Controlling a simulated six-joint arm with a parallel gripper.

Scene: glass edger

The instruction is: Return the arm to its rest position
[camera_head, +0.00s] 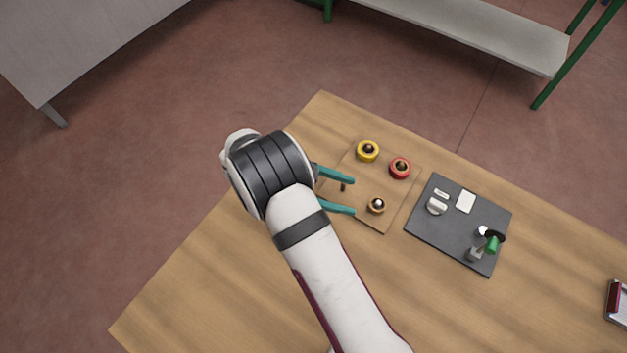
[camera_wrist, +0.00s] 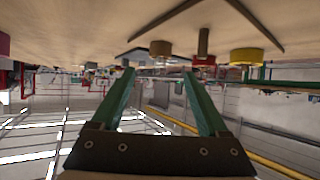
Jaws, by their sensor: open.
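My gripper (camera_head: 354,195) is open, its two teal fingers spread apart over the left part of a wooden board (camera_head: 371,223). Nothing is held between the fingers. A short brown peg (camera_head: 344,187) shows between them in the head view; the height gap cannot be told there. In the wrist view my gripper (camera_wrist: 158,72) is also open and empty, with the tabletop (camera_wrist: 80,20) upside down along the top.
The board bears a yellow ring (camera_head: 368,151), a red ring (camera_head: 400,168) and a tan ring (camera_head: 376,205). A red and grey object (camera_head: 617,302) sits at the right edge. The front left tabletop is clear.

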